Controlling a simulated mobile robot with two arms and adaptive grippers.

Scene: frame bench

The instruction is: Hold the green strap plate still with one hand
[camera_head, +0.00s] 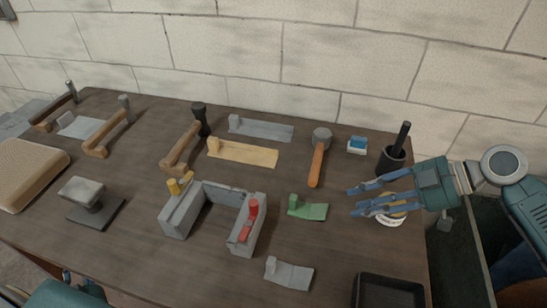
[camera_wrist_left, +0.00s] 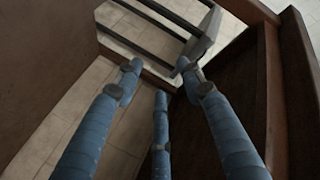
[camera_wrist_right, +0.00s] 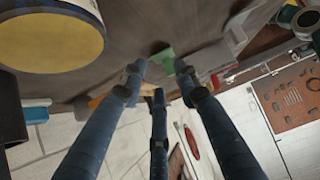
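The green strap plate (camera_head: 310,210) lies flat on the bench right of the grey U-shaped frame (camera_head: 179,213), with a raised green lug at its left end. It also shows in the right wrist view (camera_wrist_right: 163,57), beyond the fingertips. My right gripper (camera_head: 354,200) is open and empty, to the right of the strap plate and apart from it, its fingers pointing left. In the right wrist view, my right gripper (camera_wrist_right: 158,77) has its fingers spread. My left gripper (camera_wrist_left: 158,76) is open and empty in the left wrist view, away from the bench top; the head view barely shows it.
A round tin (camera_head: 390,219) sits under my right gripper, with a black cup (camera_head: 390,162) behind. A mallet (camera_head: 317,160), a yellow strap (camera_head: 245,152) and grey straps (camera_head: 289,273) lie around the green plate. A black tray (camera_head: 388,279) is at front right.

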